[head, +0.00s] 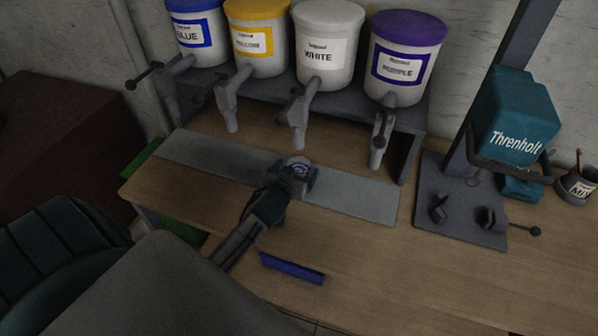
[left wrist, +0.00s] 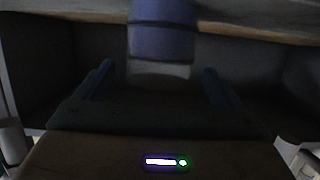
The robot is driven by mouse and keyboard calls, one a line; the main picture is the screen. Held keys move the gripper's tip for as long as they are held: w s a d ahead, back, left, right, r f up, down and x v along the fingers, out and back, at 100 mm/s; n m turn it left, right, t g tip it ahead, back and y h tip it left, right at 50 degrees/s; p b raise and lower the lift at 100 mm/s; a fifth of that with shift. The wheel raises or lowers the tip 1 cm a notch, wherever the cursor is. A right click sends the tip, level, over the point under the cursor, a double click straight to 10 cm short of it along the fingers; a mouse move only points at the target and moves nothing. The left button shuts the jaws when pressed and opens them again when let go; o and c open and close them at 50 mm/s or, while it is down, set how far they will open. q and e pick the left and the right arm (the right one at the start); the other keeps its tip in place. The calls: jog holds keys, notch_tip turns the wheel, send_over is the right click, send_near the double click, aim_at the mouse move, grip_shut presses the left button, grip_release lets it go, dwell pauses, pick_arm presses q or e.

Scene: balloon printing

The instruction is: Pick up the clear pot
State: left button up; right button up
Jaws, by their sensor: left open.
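A small round pot (head: 299,165) with a pale rim and something bluish showing in it stands on the grey strip of the bench. I take it to be the clear pot. In the left wrist view, the pot (left wrist: 160,40) is a dim blue-grey cylinder with a paler band, straight ahead and centred between the fingers. My left gripper (head: 296,178) is open, with one finger on each side of the pot. Its fingers also show in the left wrist view (left wrist: 158,84), apart from each other. The gripper partly hides the pot's near side. My right gripper is not in view.
Blue (head: 195,28), yellow (head: 258,42), white (head: 325,50) and purple (head: 402,62) paint tubs with taps stand on a rack behind the strip. A teal press (head: 515,115) and a mixing cup (head: 578,186) stand at right. A blue bar (head: 291,268) lies in front; the front right bench is clear.

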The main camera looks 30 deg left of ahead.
aim_at(302, 160)
pick_arm(q)
jog(key=x, duration=0.1)
jog(key=p+x, duration=0.1)
jog(key=x, duration=0.1)
jog(key=shift+w+r, duration=0.15)
jog(key=shift+r, duration=0.15)
jog(key=shift+w+a+f+p, duration=0.1)
jog(key=shift+w+f+p, duration=0.2)
jog(key=shift+w, duration=0.1)
jog(key=shift+r, duration=0.1)
jog(key=c, duration=1.3)
